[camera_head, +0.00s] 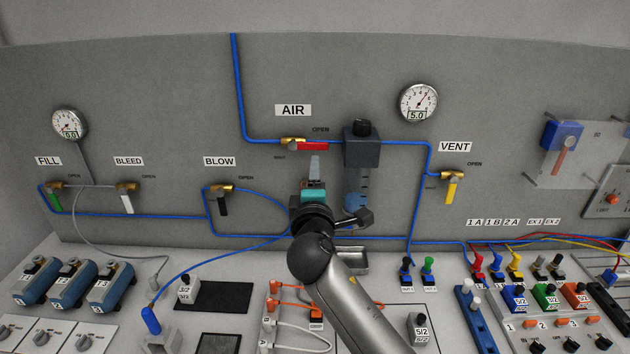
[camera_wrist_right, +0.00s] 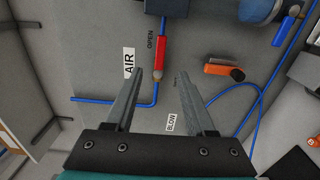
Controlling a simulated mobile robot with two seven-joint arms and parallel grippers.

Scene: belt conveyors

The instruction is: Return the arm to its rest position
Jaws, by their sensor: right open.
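My right arm (camera_head: 345,300) rises from the bottom of the head view toward the wall panel. My right gripper (camera_head: 314,165) is in front of the panel, below the AIR valve's red handle (camera_head: 313,146). In the right wrist view the two fingers (camera_wrist_right: 162,76) stand apart with nothing between them, so the gripper is open. The red handle (camera_wrist_right: 160,52) lies past the fingertips there, and the head view shows it lying level along the blue pipe. My left gripper is not in view.
A filter unit (camera_head: 361,150) hangs close right of my gripper, partly hidden behind the arm. The BLOW valve (camera_head: 222,200) is to the left and the yellow VENT handle (camera_head: 451,191) to the right. Below, the bench holds cylinders (camera_head: 73,280), plugs and hoses.

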